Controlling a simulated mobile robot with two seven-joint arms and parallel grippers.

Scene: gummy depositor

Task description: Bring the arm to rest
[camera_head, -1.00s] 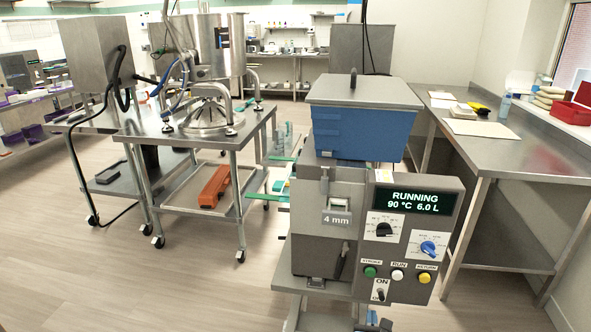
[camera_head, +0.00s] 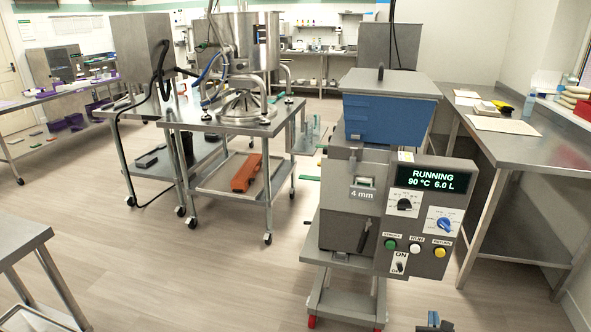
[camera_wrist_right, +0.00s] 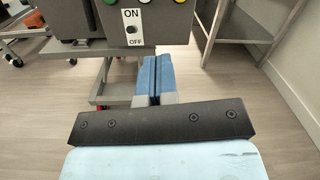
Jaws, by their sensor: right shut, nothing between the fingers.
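My right gripper (camera_head: 434,323) shows at the bottom edge of the head view, in front of the depositor and low. In the right wrist view its two blue fingers (camera_wrist_right: 153,80) are pressed together with nothing between them. The gummy depositor (camera_head: 350,228) stands upright with a blue hopper (camera_head: 385,117) under a grey lid. Its panel screen (camera_head: 432,180) reads RUNNING, 90 °C, 6.0 L. The ON/OFF switch (camera_head: 400,266) is on the panel; it also shows above the fingers in the wrist view (camera_wrist_right: 132,29). The gripper is apart from the panel. My left gripper is not in view.
A steel table (camera_head: 548,150) runs along the right wall. A wheeled cart (camera_head: 222,122) with a steel vessel stands left of the depositor. A steel table corner (camera_head: 22,236) juts in at lower left. The floor (camera_head: 185,275) between is clear.

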